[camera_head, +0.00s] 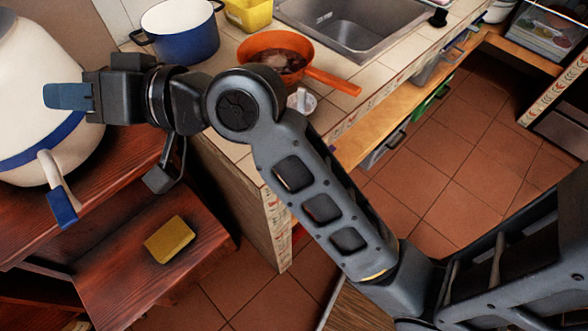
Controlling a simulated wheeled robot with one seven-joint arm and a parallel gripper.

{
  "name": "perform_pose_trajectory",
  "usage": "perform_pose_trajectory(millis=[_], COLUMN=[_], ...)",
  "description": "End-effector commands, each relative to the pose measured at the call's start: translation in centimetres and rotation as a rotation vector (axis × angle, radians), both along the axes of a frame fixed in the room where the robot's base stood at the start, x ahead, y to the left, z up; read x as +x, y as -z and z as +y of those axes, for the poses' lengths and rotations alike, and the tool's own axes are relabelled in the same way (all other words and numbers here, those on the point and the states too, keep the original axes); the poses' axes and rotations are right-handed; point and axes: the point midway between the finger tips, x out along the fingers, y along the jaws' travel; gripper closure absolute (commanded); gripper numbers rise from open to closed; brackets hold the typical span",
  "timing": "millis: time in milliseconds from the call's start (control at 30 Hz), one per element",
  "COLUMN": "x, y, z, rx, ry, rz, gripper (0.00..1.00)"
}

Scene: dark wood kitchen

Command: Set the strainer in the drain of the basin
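The metal basin (335,10) is set in the tiled counter at the top, cut off by the picture's edge. I cannot make out its drain. I cannot identify the strainer for sure. A small whitish round thing (303,103) sits on the counter below the orange pan, partly hidden by my arm. A small black thing (438,17) stands at the basin's right edge. My gripper (68,97) is at the far left, in front of the large cream pot and well away from the basin. Its blue fingertips show side-on, so I cannot tell its opening or see anything held.
An orange pan (273,42) and a dark blue pot (181,32) stand on the counter left of the basin, near a yellow container (248,12). A large cream pot (35,55) is close to my gripper. A yellow sponge (169,240) lies on the red-brown wood below.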

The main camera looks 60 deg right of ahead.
Motion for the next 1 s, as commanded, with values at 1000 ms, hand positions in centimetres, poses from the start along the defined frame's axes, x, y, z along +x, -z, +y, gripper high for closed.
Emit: perform_pose_trajectory(millis=[1000], x=[-34.5], y=[13.5], z=[-7.6], rx=[-0.719], ry=[0.284], rz=[0.095], gripper=[0.79])
